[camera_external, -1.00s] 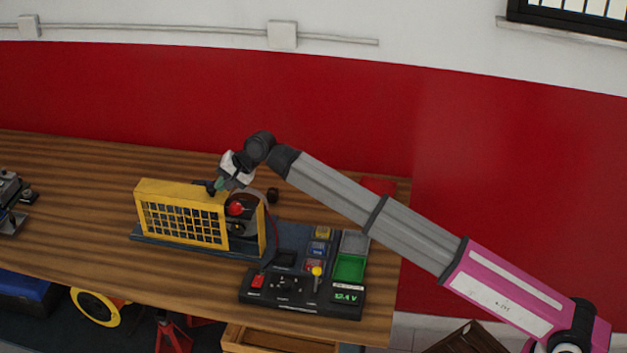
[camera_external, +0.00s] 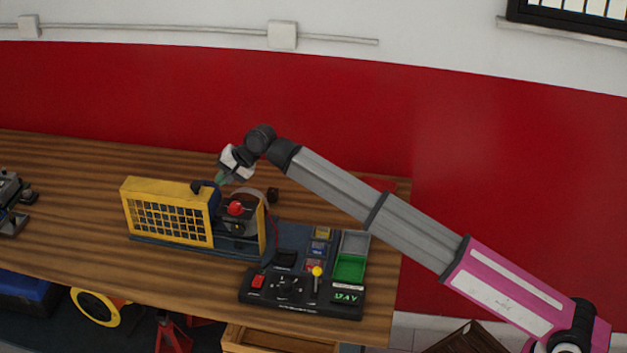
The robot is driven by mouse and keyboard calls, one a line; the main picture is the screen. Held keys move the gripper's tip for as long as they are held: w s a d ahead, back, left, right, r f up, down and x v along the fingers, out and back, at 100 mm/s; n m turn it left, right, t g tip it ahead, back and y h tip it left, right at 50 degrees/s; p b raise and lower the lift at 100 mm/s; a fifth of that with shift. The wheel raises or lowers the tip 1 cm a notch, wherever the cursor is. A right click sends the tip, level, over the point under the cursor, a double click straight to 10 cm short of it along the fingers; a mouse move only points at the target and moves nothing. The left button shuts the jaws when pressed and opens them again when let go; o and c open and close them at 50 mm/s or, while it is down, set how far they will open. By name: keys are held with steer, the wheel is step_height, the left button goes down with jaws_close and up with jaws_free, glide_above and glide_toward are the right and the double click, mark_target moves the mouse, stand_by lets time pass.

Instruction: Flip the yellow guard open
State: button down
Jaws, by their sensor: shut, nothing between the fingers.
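The yellow guard (camera_external: 170,218) is a box-shaped cover with a dark mesh front, on the left part of the engine trainer's dark base (camera_external: 200,246) on the wooden bench. It stands a little left of the yellow upright frame, with a gap between them. A red-topped engine part (camera_external: 235,209) shows in that gap. My gripper (camera_external: 220,180) is shut and empty, at the guard's upper right corner, by a dark piece on top. I cannot tell whether the fingertips touch the guard.
A control panel (camera_external: 300,290) with a red switch, a yellow-knobbed lever and a green display stands at the right front. A green tray (camera_external: 350,268) lies behind it. A red wall is behind.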

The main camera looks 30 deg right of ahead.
steer(key=v, duration=0.8)
steer(key=shift+d+r, duration=0.2)
steer(key=shift+r, duration=0.2)
